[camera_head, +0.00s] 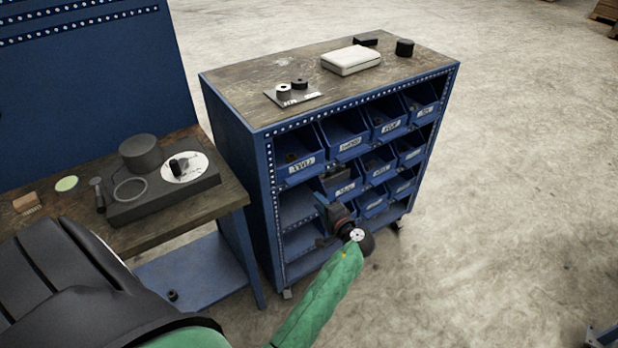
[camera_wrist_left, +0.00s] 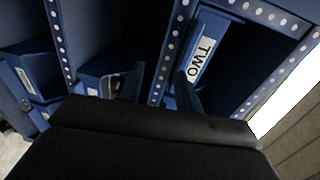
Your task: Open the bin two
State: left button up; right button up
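The bin marked TWO (camera_wrist_left: 203,55) is blue with a white label and shows in the left wrist view, right of centre, inside the blue rack. My left gripper (camera_wrist_left: 162,88) has its two dark fingers apart, with nothing seen between them except the rack behind. Its right finger is close to the TWO label; whether it touches the bin is unclear. In the head view my left gripper (camera_head: 328,190) is at the rack's open front, near the lower left bins. The labels there are too small to read surely, so I cannot pick out bin two. My right gripper is not in view.
The blue rack (camera_head: 236,128) holds several labelled bins; its lower left spaces look empty. A white case (camera_head: 351,60) and small black parts lie on top.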

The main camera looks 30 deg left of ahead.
aim_at(308, 178)
pick_arm(q)
jog(key=shift+y, duration=0.6)
jog(key=w+a+r+p, duration=0.1)
jog(key=a, duration=0.1)
jog(key=w+a+r, duration=0.1)
jog(key=a, duration=0.1)
jog(key=w+a+r+p, duration=0.1)
jog(key=a, duration=0.1)
jog(key=shift+w+r+p, duration=0.35)
jog(key=shift+w+r, duration=0.05)
jog(key=shift+p+x, duration=0.3)
jog(key=shift+x, duration=0.6)
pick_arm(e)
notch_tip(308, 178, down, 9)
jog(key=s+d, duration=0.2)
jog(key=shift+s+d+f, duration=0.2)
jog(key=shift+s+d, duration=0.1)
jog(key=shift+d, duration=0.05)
pick_arm(q)
jog(key=shift+f, duration=0.1)
grip_shut()
